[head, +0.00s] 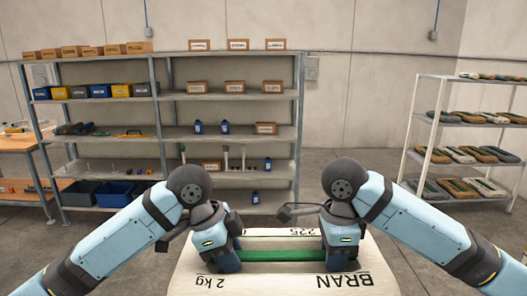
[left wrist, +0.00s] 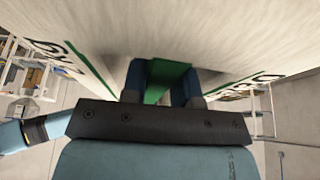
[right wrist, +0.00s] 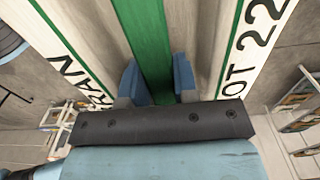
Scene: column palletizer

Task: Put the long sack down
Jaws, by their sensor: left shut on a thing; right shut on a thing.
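The long sack (head: 285,278) is cream with green stripes and printed "BRAN" and "2 kg". It lies crosswise right in front of me at the bottom of the head view. My left gripper (head: 228,262) is shut on the sack's left part, and my right gripper (head: 340,258) is shut on its right part. In the left wrist view the sack (left wrist: 215,30) fills the top, with a green band between the blue fingers. In the right wrist view the sack (right wrist: 205,40) also runs between the fingers. What lies under the sack is hidden.
A grey shelf rack (head: 165,120) with boxes, bins and bottles stands at the back wall. A white rack (head: 428,135) with several sacks on its shelves stands at right. A wooden workbench (head: 18,146) is at far left. Grey floor shows between the racks.

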